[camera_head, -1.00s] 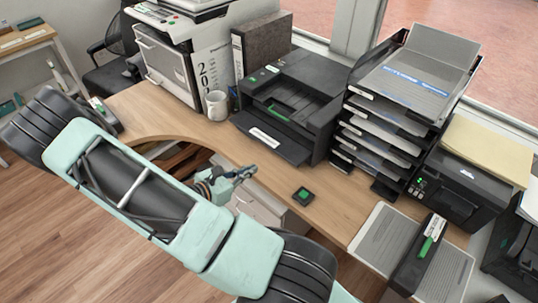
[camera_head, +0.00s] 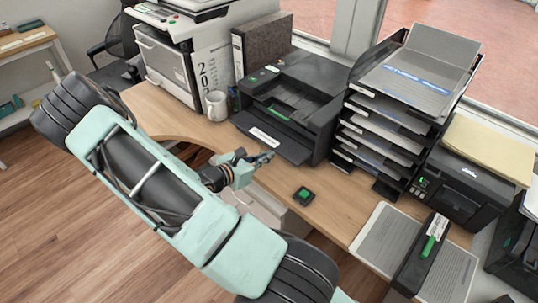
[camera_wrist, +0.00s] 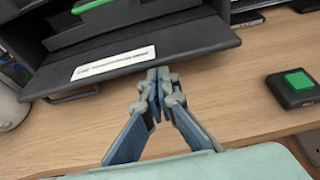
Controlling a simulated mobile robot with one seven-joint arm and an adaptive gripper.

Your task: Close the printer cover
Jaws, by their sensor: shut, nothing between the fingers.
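The black printer (camera_head: 293,98) stands on the wooden counter, with its front cover (camera_head: 272,136) folded down and open toward me. The cover carries a white label strip and shows large in the wrist view (camera_wrist: 190,50). Green parts show inside the printer's opening behind it. My gripper (camera_head: 266,158) is shut and empty, low in front of the cover's front edge. In the wrist view its fingertips (camera_wrist: 158,76) are at the cover's edge, right of the white label. I cannot tell whether they touch it.
A small black box with a green button (camera_head: 303,196) lies on the counter right of my gripper. A white mug (camera_head: 216,105) stands left of the printer. A stack of black trays (camera_head: 385,135) stands close on its right. Bare counter (camera_head: 263,176) lies in front.

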